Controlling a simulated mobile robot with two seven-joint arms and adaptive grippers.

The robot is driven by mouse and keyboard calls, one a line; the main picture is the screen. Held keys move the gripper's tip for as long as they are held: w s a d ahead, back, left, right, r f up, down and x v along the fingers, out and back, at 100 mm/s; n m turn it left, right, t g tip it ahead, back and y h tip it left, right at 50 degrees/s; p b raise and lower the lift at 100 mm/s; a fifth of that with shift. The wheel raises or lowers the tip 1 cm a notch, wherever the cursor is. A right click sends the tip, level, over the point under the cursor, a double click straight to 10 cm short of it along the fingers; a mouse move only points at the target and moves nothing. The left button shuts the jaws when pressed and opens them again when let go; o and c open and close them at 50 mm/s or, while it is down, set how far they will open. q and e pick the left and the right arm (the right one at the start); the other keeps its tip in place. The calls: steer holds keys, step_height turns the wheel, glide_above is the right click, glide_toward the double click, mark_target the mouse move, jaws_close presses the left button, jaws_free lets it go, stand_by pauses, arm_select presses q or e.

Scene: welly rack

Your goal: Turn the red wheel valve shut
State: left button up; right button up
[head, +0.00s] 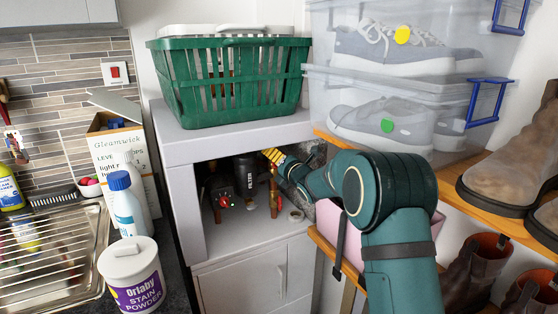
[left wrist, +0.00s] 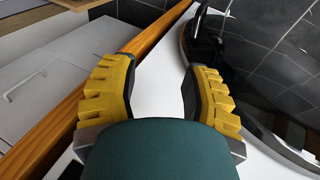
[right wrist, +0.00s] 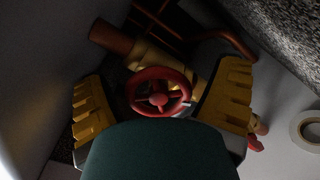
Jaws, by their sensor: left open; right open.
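The red wheel valve (right wrist: 160,92) shows in the right wrist view, mounted on a brass body with a copper pipe. My right gripper (right wrist: 160,100) is open, its yellow fingers on either side of the wheel with gaps visible. In the head view this gripper (head: 273,156) reaches into the cupboard opening from the right, beside the black filter (head: 246,176). Red parts show there on both sides of the filter; I cannot tell which is the wheel. My left gripper (left wrist: 161,68) is open and empty in the left wrist view, outside the head view.
The grey cupboard (head: 184,147) frames a tight opening, with a green basket (head: 235,85) on top. A tape roll (head: 296,215) lies on the cupboard floor. A second red handle (right wrist: 257,140) is near the right finger. Wooden shelves (head: 342,141) with boots stand at right.

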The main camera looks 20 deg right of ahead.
steer(key=shift+s, duration=0.1)
steer(key=s, duration=1.1)
steer(key=shift+s+d, duration=0.35)
steer(key=shift+s, duration=0.05)
steer(key=shift+c, duration=0.4)
steer(key=shift+s, duration=0.15)
steer(key=shift+c, duration=0.9)
steer(key=w+m, duration=0.1)
steer(key=w, duration=0.2)
steer(key=w+m, duration=0.2)
steer(key=w, duration=0.2)
steer(key=w+a+m, duration=0.1)
steer(key=w, duration=0.3)
steer(key=shift+m+p, duration=0.3)
steer(key=shift+p, duration=0.1)
steer(key=c, duration=0.9)
